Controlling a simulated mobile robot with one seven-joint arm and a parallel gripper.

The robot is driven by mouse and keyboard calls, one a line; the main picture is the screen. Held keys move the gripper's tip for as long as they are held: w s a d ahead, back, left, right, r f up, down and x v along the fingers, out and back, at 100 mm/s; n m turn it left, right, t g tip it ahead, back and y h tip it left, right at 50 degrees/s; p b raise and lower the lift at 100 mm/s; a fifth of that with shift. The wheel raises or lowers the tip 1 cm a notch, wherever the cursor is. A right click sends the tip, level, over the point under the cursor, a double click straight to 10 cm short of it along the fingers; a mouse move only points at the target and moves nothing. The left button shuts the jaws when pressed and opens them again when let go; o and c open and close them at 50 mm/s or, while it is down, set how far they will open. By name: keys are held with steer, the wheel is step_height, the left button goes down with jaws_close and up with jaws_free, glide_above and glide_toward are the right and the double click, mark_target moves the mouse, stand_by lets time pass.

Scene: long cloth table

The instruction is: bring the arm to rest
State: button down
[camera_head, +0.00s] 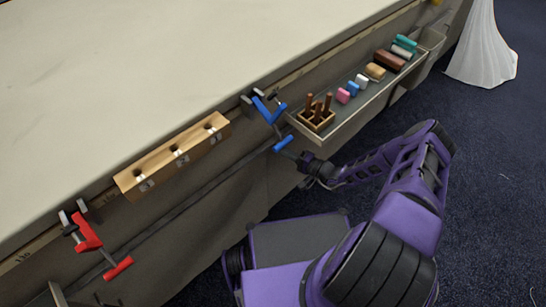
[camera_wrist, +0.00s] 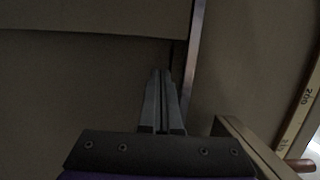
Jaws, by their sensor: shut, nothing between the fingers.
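My purple arm reaches from the lower right toward the side of the long cloth table (camera_head: 130,70). My gripper (camera_head: 292,156) is below the table edge, close to the lower left end of the side tray and the blue clamp's handle. I cannot tell from the head view whether it touches anything. In the wrist view my gripper (camera_wrist: 162,75) has its two fingers together, with nothing between them. They point toward dark brown surfaces.
A blue clamp (camera_head: 268,110), a wooden block with holes (camera_head: 172,156) and a red clamp (camera_head: 88,238) line the table edge. The side tray (camera_head: 362,118) holds a tool block (camera_head: 317,118) and several coloured pieces. Blue carpet (camera_head: 480,190) is open at right.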

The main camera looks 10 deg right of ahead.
steer(key=p+v, duration=0.1)
steer(key=v, duration=0.9)
steer(key=shift+d, duration=0.1)
